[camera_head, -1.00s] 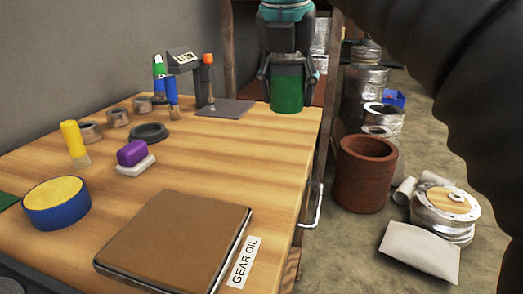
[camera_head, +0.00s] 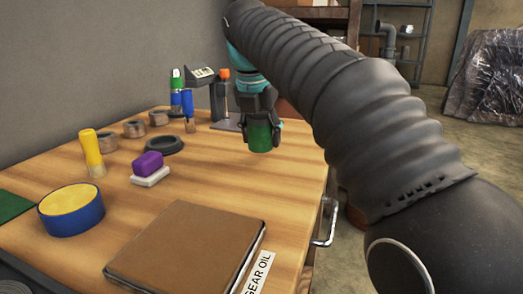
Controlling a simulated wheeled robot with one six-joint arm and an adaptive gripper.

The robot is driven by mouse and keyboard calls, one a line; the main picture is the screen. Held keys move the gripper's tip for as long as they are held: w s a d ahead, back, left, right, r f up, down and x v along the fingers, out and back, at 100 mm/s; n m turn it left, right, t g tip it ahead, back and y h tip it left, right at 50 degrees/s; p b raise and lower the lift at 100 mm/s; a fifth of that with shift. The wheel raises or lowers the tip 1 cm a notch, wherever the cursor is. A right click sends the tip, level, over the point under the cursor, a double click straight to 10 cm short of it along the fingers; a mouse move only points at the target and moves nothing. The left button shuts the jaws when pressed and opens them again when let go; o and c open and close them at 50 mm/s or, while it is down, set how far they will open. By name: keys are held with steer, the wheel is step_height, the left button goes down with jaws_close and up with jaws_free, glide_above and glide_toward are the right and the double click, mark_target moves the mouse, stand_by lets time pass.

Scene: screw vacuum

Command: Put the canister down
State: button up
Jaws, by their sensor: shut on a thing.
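The green canister (camera_head: 259,138) is upright over the far right part of the wooden table (camera_head: 250,185), in the head camera view. My gripper (camera_head: 259,116) points down and is shut on the canister's upper part, with dark fingers on both sides. The canister's base is close to the table top in the picture. I cannot tell whether it touches the wood. My arm comes in from the right and hides what is behind it.
A grey stand with a display (camera_head: 202,73) is just left of the canister. A black ring (camera_head: 164,146), purple block (camera_head: 148,163), brown flat case (camera_head: 188,248) and blue-yellow roll (camera_head: 70,210) lie nearer. Bare wood surrounds the canister's front.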

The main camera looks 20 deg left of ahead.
mark_target(257, 117)
steer(key=shift+f+b, duration=0.65)
steer(key=shift+f, duration=1.15)
steer(key=shift+f, duration=0.1)
steer(key=o, duration=1.3)
steer(key=p+v, duration=0.4)
steer(key=v, duration=0.8)
